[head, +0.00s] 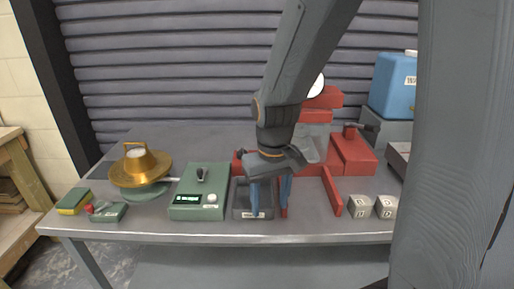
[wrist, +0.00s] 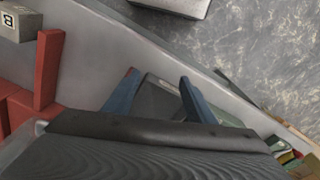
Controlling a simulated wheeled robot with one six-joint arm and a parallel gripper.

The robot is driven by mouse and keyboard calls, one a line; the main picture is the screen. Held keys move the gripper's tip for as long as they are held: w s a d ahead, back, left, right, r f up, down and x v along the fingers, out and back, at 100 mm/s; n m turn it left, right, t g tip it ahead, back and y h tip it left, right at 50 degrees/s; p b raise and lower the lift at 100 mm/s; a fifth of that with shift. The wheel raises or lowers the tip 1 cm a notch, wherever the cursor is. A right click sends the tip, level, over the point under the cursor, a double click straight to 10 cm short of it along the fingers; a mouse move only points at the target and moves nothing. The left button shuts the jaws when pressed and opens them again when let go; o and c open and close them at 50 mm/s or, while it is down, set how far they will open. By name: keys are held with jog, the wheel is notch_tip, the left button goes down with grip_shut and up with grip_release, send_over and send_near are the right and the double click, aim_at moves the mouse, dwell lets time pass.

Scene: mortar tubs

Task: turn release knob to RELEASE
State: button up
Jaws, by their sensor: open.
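My gripper (head: 270,203) hangs over the front of the bench with its two blue fingers apart and nothing held between them. In the wrist view the open fingers (wrist: 157,78) straddle a grey shape over the bench edge. A red machine (head: 352,152) with a black handle (head: 354,127) stands right of and behind my gripper, partly hidden by my arm. A green box (head: 198,192) with a lit display, a dark lever (head: 200,174) and a pale round knob (head: 212,198) stands left of my gripper. I cannot read any RELEASE mark.
A dark tray (head: 240,205) with a label is below my gripper. A red bar (head: 331,190) and two grey lettered cubes (head: 359,207) are to the right. A brass bowl device (head: 141,171), a small green gadget (head: 108,212) and a sponge (head: 73,202) are at left.

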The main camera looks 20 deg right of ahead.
aim_at(242, 149)
jog(key=w+r+n+b, duration=0.1)
jog(key=w+r, duration=0.1)
jog(key=w, duration=0.7)
jog(key=w+r+n+b, duration=0.1)
jog(key=w+r+n, duration=0.1)
jog(key=w, duration=0.8)
jog(key=w+r+n+b, duration=0.1)
jog(key=w+r, duration=0.1)
jog(key=w, duration=0.8)
jog(key=shift+d+r+n+g+b, duration=0.25)
jog(key=shift+r+n+g+b, duration=0.05)
jog(key=shift+r, duration=0.1)
jog(key=shift+w+f+p, duration=0.1)
jog(key=shift+f+p, duration=0.55)
jog(key=shift+f, duration=3.15)
jog(key=shift+c, duration=0.5)
jog(key=c, duration=1)
jog(key=shift+o, duration=0.2)
